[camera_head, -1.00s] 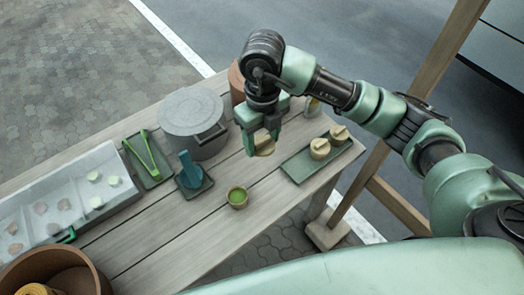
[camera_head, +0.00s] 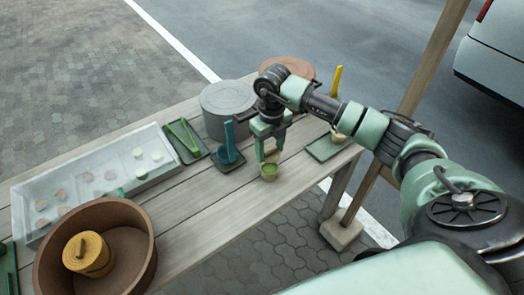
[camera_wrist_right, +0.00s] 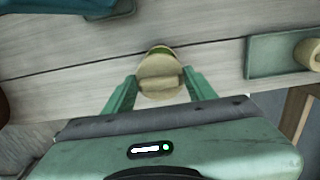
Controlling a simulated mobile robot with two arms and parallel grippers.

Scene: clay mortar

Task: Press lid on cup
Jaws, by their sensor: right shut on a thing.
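The small tan cup (camera_head: 269,174) with green contents stands on the wooden table, below my right gripper (camera_head: 270,150). My right gripper is shut on a tan lid, with its fingers pointing down. In the right wrist view the round lid (camera_wrist_right: 160,70) sits between the fingertips (camera_wrist_right: 160,86), its raised bar toward me. The cup's rim and a sliver of green (camera_wrist_right: 160,49) show just beyond the lid, so the lid covers most of the cup in that view. I cannot tell whether lid and cup touch. My left gripper is not in view.
A green tray (camera_head: 322,149) with a lidded tan cup (camera_head: 338,137) is to the right. A blue utensil stand (camera_head: 229,155), grey round container (camera_head: 226,98), green tongs (camera_head: 184,137) and clear-covered case (camera_head: 95,165) are left. A brown bowl (camera_head: 140,222) is front left.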

